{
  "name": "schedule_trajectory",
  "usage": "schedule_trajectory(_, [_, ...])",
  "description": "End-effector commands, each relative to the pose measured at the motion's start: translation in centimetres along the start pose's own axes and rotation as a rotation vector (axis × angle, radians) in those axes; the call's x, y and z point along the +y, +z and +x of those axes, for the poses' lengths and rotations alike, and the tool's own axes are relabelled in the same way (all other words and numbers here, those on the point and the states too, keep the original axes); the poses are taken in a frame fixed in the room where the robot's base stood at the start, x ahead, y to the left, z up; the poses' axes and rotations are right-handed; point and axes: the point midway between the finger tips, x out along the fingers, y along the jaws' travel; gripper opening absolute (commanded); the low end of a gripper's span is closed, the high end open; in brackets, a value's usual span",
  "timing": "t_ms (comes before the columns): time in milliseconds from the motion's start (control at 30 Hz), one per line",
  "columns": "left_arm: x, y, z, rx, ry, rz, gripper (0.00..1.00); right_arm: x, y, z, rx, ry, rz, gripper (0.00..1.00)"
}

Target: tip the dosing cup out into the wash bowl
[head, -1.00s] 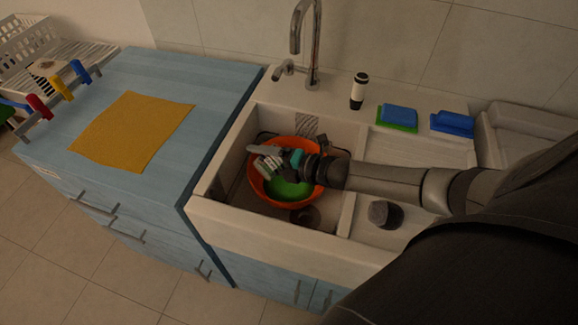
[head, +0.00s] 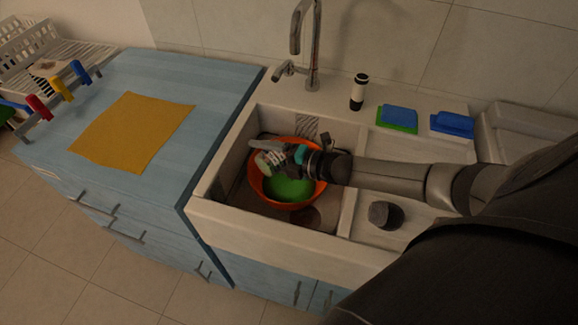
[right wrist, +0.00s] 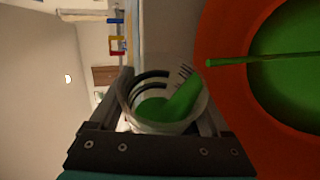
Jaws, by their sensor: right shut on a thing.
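The dosing cup (right wrist: 165,95) is clear, with graduation marks and green liquid inside. My right gripper (right wrist: 160,112) is shut on it. In the right wrist view the cup is tipped, and a thin green stream (right wrist: 260,59) runs from its lip into the orange wash bowl (right wrist: 212,45). In the head view the wash bowl (head: 313,193) stands in the sink basin with green liquid (head: 288,189) in it. My right gripper (head: 275,158) is above the bowl's back left part, with the pale cup at its tip. My left gripper is not in view.
The faucet (head: 313,45) rises behind the basin. A dark round object (head: 385,214) lies on the drainboard. A black and white bottle (head: 358,92) and blue and green sponges (head: 398,118) stand behind. A yellow cloth (head: 132,132) lies on the blue counter.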

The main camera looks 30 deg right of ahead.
Motion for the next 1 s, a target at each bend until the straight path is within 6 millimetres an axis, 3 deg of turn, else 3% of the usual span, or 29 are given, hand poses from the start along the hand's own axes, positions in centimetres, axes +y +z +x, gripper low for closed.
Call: schedule_trajectory(1000, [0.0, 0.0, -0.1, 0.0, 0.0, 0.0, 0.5, 1.2, 0.1, -0.4, 0.024, 0.036, 0.084, 0.15])
